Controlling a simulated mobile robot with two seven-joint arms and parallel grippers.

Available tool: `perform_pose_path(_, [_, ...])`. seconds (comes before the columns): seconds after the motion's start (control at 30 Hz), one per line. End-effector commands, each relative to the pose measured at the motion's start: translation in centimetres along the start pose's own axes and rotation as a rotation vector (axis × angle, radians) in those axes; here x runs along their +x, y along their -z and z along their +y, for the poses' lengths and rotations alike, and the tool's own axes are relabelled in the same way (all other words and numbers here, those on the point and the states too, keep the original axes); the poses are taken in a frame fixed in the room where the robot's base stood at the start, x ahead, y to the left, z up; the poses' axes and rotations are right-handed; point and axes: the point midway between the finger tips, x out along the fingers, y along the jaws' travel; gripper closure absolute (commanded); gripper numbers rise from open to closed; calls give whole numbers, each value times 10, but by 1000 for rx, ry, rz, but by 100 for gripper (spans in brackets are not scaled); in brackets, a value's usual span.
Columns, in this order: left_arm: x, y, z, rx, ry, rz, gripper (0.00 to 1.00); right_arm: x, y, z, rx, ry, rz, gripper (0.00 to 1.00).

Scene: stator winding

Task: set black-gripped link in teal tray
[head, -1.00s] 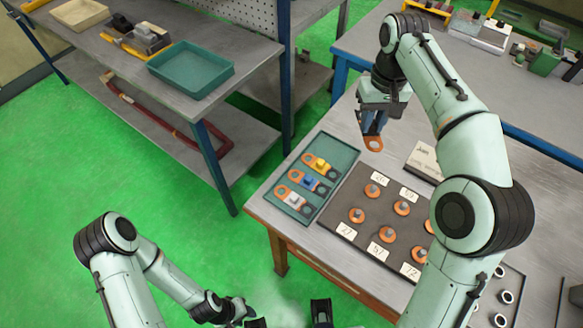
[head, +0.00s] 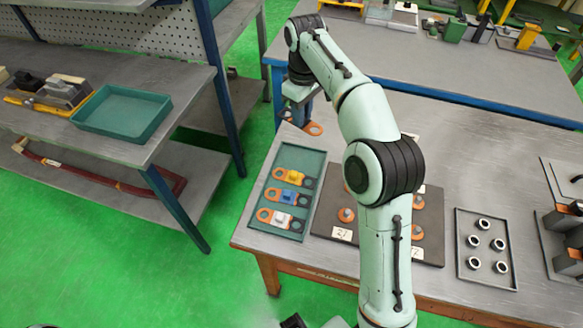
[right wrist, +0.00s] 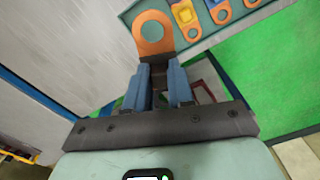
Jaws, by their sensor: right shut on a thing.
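My right gripper (head: 304,112) is shut on a link with an orange ring end (head: 307,126), held above the table just beyond the far right corner of a teal tray (head: 300,156). In the right wrist view, the gripper's blue fingers (right wrist: 160,84) pinch the link's dark grip, and the orange ring (right wrist: 153,49) sticks out past them. The teal tray on the table holds links with yellow (head: 295,175), blue (head: 290,194) and white (head: 283,218) grips; its far part is bare. Part of this tray shows in the wrist view (right wrist: 188,50). My left gripper is out of view.
An empty teal tray (head: 122,112) stands on the shelf at left. A dark board (head: 330,218) with orange parts and number cards lies right of the table tray, partly hidden by my right arm. A tray of several rings (head: 487,254) lies farther right.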

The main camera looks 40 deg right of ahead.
Motion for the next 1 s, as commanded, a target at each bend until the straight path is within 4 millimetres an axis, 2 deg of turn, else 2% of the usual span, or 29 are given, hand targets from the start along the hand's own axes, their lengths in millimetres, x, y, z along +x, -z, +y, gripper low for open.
perform_pose_path(0.03, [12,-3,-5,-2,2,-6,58,22,-2,-1,0,3,-6,100])
perform_pose_path(0.1, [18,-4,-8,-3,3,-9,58,40,-2,-1,0,2,-6,100])
perform_pose_path(0.3, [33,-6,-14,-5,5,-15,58,91,-2,-1,0,2,-5,100])
perform_pose_path(0.4, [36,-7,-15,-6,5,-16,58,109,-1,-1,1,1,-3,100])
perform_pose_path(0.63, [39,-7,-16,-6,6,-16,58,129,0,-1,1,1,-1,100])
perform_pose_path(0.83, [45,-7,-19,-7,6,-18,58,159,0,-1,1,1,-2,100])
perform_pose_path(1.0, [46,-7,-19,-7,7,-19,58,167,0,0,1,0,0,100])
